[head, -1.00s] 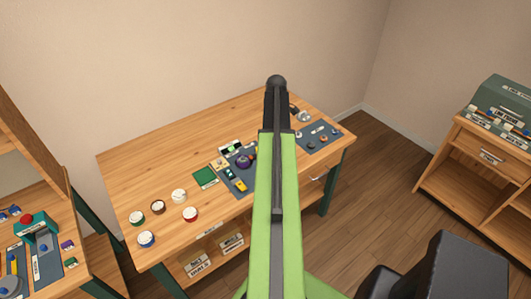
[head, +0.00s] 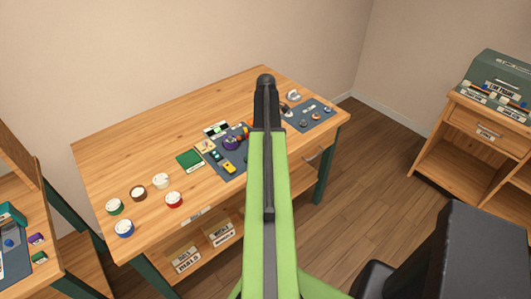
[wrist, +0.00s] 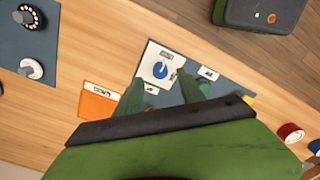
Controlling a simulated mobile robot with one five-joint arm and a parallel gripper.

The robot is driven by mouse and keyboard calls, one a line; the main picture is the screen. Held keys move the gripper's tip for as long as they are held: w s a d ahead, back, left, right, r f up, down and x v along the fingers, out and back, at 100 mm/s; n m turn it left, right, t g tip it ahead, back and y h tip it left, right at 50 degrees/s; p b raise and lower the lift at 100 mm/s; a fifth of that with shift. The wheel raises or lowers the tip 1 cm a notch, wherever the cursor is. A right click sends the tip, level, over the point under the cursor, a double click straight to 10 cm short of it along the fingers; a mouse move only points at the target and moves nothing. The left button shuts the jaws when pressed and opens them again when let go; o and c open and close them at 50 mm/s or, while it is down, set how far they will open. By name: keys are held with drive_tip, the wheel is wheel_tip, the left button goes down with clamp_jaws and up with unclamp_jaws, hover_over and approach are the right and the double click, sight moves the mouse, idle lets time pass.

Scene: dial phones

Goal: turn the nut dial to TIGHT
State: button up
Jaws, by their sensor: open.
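In the wrist view a white plate with a round blue dial (wrist: 160,70) lies on a dark blue mat; I cannot read its lettering or tell whether it is the nut dial. My gripper (wrist: 161,80) is open, its two green fingers apart on either side of the lower part of this plate. I cannot tell whether they touch it. Two more dial-like knobs, a black-ringed one (wrist: 27,15) and a white one (wrist: 31,68), sit on another mat at the left. In the head view my arm hides part of the wooden table.
The wooden table (head: 130,150) carries several small round pots at its left front, a green square (head: 190,160) and mats with small parts. An orange card (wrist: 100,101) lies left of the fingers. A dark green box (wrist: 266,12) shows at top right. A cabinet (head: 470,145) stands right.

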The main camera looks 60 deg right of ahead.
wheel_tip(320, 180, down, 5)
drive_tip(key=b, duration=0.3)
drive_tip(key=shift+r, duration=0.3)
clamp_jaws()
